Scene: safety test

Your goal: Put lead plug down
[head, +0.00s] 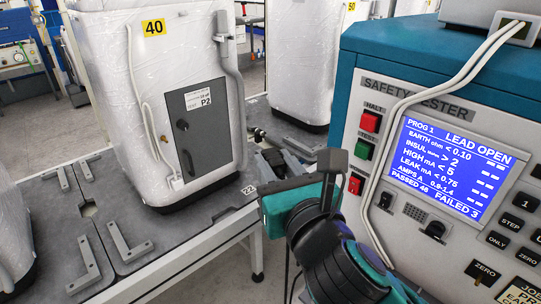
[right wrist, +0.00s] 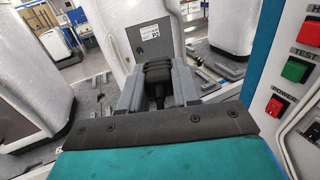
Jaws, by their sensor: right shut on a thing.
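My right gripper (head: 279,163) reaches in from the bottom right in the head view, over the edge of the grey bench (head: 165,248). It is shut on the lead plug (head: 271,158), a black plug with a ribbed body. In the right wrist view the plug (right wrist: 157,76) sits between the two grey fingers of the gripper (right wrist: 158,92), with its dark cable end toward my palm. I cannot tell whether the plug touches the bench. My left gripper is in neither view.
A wrapped white appliance (head: 105,85) marked 40 stands behind the gripper. Another wrapped appliance (head: 303,65) stands farther back. The safety tester (head: 355,115) is close on the right; its screen (head: 455,168) reads LEAD OPEN. Metal angle brackets (head: 128,243) lie on the bench.

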